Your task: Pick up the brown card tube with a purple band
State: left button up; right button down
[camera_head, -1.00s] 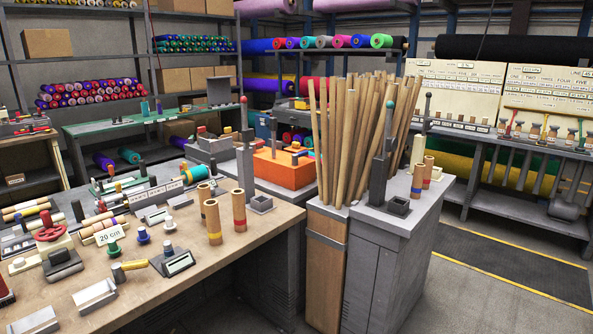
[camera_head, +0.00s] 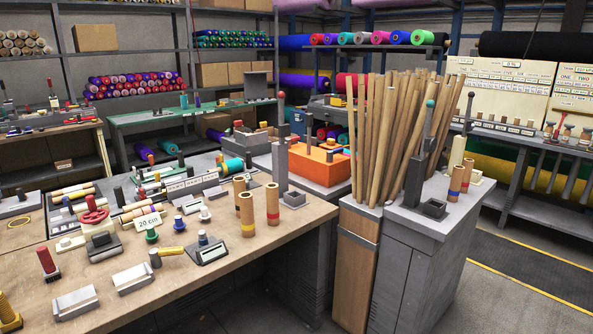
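Several brown card tubes stand upright in view. On the near workbench one has a yellow band (camera_head: 246,214), one has a red band (camera_head: 272,206), and a third (camera_head: 239,186) behind them shows no clear band. On the grey cabinet at the right, one tube has a blue or purple band (camera_head: 456,182); I cannot tell which. A tube with a red band (camera_head: 467,175) stands beside it. Small tan rolls (camera_head: 140,212) lie on the workbench at the left, some with coloured bands too small to read surely. Neither of my grippers is in view.
The wooden workbench (camera_head: 215,272) is crowded with stamps, a scale (camera_head: 209,250), a red handwheel (camera_head: 93,213) and metal blocks. A tall bin of wooden sticks (camera_head: 357,262) stands against the grey cabinet (camera_head: 407,270). An orange box (camera_head: 319,168) sits behind. Open floor lies at the right.

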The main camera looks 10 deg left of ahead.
aim_at(128, 217)
jog(key=j+u, duration=0.1)
jog(key=u, duration=0.7)
jog(key=i+u, duration=0.15)
jog(key=u, duration=0.25)
